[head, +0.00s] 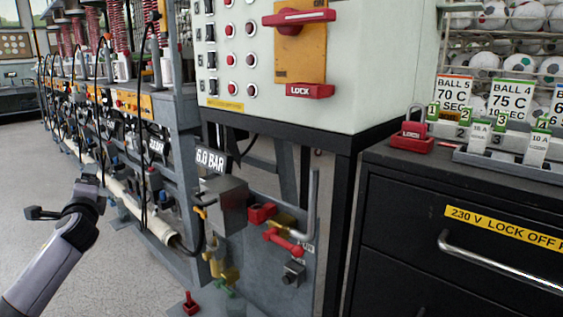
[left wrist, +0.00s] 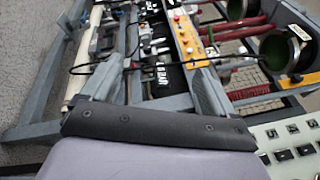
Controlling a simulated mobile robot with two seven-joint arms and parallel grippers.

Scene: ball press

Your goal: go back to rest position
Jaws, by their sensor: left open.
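My left gripper (head: 91,187) is in the head view at the lower left. Its grey arm comes up from the bottom left corner. The gripper is over the floor beside the row of machine frames, holds nothing that I can see, and is open, though its fingers are hard to make out. My right gripper is in neither view.
A control cabinet (head: 360,75) with a red lockout handle (head: 298,18) stands ahead. Below it is a valve panel with a "6.0 BAR" sign (head: 210,161). A black drawer cabinet (head: 400,230) is at right. Machine frames (head: 180,115) run back at left. Floor (head: 35,165) at left is clear.

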